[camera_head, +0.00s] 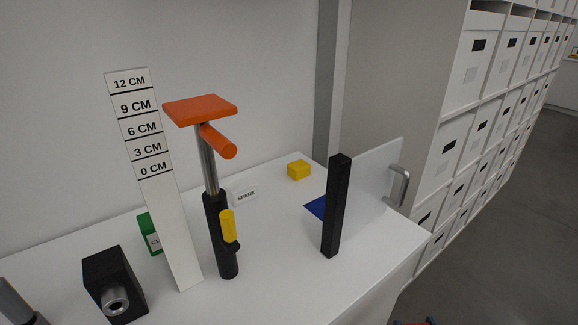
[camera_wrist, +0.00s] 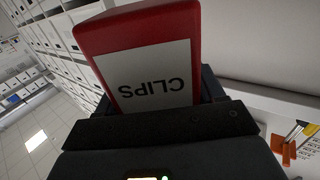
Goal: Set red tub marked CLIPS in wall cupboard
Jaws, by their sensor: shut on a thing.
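The red tub (camera_wrist: 135,28) has a white label reading CLIPS, upside down in the wrist view. My gripper (camera_wrist: 155,98) is shut on it, with dark jaw parts on both sides of the tub. The tub's lower end is hidden behind the gripper body. In the head view a small bit of red and dark blue shows at the bottom edge; I cannot tell what it is. I cannot make out the wall cupboard in either view.
Box shelves (camera_head: 480,130) stand right.

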